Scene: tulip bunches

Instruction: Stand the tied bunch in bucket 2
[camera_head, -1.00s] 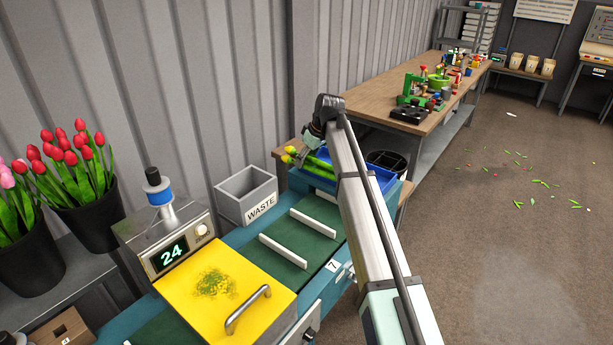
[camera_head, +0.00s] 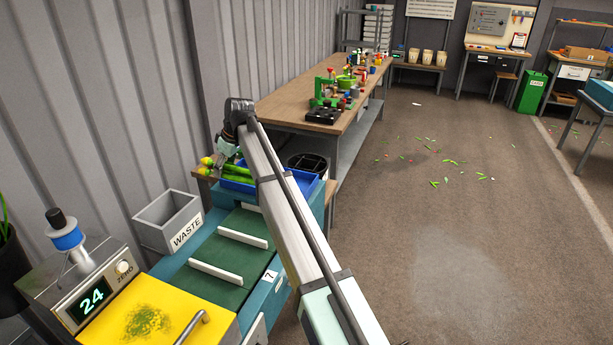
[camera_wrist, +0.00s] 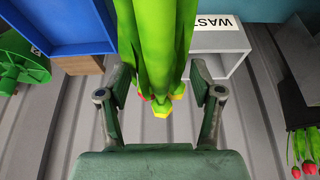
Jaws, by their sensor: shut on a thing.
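The bunch (camera_head: 212,166) shows in the head view as green stems with yellow-green heads, over the left side of the blue tray. In the wrist view the bunch (camera_wrist: 155,45) has long green stems and leaves with yellow and red heads low in the picture. My gripper (camera_wrist: 160,95) is shut on the bunch, one finger on each side; in the head view my gripper (camera_head: 226,155) is small and partly hidden by my arm. No tie can be made out. No bucket marked 2 is readable; a black bucket (camera_head: 14,265) is cut off at the left edge.
The blue tray (camera_head: 240,183) sits at the far end of the green belt (camera_head: 225,262). A grey waste bin (camera_head: 166,222) stands left of the belt. A scale reading 24 (camera_head: 92,299) is at the lower left. A long workbench (camera_head: 290,105) lies beyond. The floor at right is mostly open.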

